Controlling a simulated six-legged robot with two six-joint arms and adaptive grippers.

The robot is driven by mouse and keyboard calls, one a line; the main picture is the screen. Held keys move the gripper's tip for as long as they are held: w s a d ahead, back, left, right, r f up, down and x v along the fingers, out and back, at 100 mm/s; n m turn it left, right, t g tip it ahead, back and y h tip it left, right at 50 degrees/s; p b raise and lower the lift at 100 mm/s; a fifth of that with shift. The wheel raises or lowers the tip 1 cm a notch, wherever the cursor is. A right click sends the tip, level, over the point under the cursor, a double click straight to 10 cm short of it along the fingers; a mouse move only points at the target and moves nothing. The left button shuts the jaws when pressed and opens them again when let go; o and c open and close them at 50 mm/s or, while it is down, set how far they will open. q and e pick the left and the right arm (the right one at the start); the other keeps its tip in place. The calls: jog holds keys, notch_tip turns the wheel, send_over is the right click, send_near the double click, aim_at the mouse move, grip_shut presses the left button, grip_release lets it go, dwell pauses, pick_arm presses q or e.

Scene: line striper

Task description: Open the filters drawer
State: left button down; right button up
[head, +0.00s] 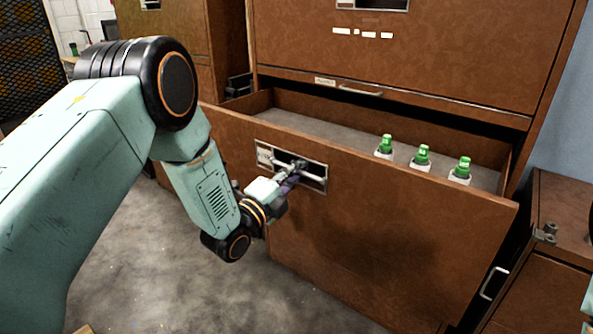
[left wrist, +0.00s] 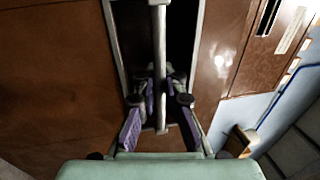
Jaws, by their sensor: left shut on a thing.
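The brown filters drawer (head: 390,225) stands pulled out from the brown cabinet, with its inside showing. Its front carries a recessed metal handle (head: 318,182), which shows as a pale bar in the left wrist view (left wrist: 161,50). My left gripper (head: 295,170) is at this handle, with its purple-padded fingers (left wrist: 161,100) on both sides of the bar, shut on it. Several green-capped items (head: 421,157) stand upright inside the drawer, toward the right. My right gripper is not in view.
Above the open drawer is a shut one with a small handle (head: 360,91). A lower brown cabinet (head: 545,265) stands close on the right, with a metal handle (head: 493,283). Grey floor (head: 150,240) lies open in front and to the left.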

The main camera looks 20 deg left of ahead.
pick_arm(q)
jog(key=c, duration=1.9)
grip_release()
jog(key=shift+o, duration=0.7)
jog(key=shift+w, duration=0.1)
jog(key=v, duration=1.2)
jog(key=shift+f, duration=0.1)
